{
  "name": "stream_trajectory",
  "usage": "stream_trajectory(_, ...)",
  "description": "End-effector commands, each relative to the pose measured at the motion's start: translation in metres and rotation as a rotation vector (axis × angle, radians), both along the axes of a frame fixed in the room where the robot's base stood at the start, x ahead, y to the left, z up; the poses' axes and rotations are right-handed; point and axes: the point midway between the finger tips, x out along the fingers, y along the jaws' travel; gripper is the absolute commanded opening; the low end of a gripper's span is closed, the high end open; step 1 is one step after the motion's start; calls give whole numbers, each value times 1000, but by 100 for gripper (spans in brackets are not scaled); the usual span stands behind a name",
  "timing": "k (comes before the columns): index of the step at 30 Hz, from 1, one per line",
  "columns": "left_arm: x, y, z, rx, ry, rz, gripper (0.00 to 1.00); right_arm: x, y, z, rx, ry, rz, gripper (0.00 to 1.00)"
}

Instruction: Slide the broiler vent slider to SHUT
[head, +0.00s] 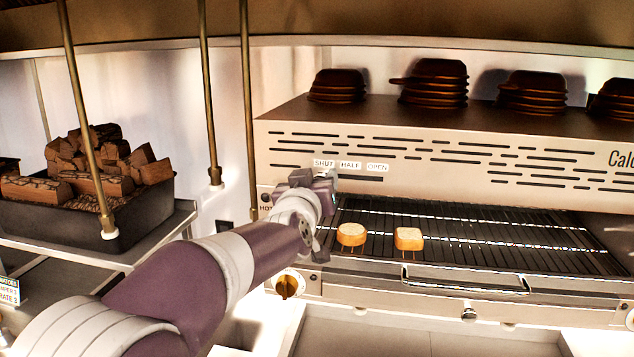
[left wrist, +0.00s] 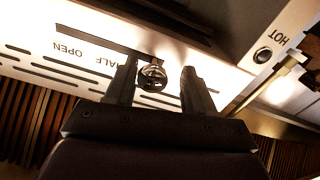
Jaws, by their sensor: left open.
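The broiler (head: 430,150) has a vent slot under the labels SHUT, HALF and OPEN (head: 377,168). In the left wrist view the labels HALF and OPEN (left wrist: 68,50) appear upside down beside the dark slot (left wrist: 90,35). The round metal slider knob (left wrist: 152,76) shows at the slot's end past HALF, toward the SHUT side. The SHUT label is hidden there. My left gripper (head: 328,180) is open, with its fingers (left wrist: 160,90) on either side of the knob. The knob is nearer the picture-left finger; I cannot tell if they touch. In the head view my gripper hides the knob.
Two bread pieces (head: 351,234) sit on the grill rack (head: 480,235) below my gripper. A brass dial (head: 289,285) is at the lower left of the broiler. Stacked pans (head: 434,83) stand on top. Brass rods (head: 248,110) and a wood-filled bin (head: 60,228) are left.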

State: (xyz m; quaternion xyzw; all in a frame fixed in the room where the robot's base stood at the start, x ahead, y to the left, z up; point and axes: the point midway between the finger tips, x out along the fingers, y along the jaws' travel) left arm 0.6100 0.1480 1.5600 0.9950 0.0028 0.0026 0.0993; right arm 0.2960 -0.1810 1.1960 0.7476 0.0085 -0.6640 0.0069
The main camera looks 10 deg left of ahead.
Motion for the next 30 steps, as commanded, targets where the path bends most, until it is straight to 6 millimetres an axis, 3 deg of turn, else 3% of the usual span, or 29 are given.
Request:
stream_trajectory(5, -4, -1, -2, 0, 1, -1, 54, 0, 0, -3, 0, 0, 0, 43)
stream_trajectory(8, -16, -1, -3, 1, 0, -2, 54, 0, 0, -10, 0, 0, 0, 43)
stream_trajectory(13, -55, 0, -4, -2, -2, -2, 54, 0, 0, -24, 0, 0, 0, 43)
stream_trajectory(21, -115, 2, 0, -1, -1, -1, 54, 0, 0, -26, 0, 0, 0, 43)
stream_trajectory(30, -128, 2, -1, -2, 1, 1, 54, 0, 0, -26, 0, 0, 0, 43)
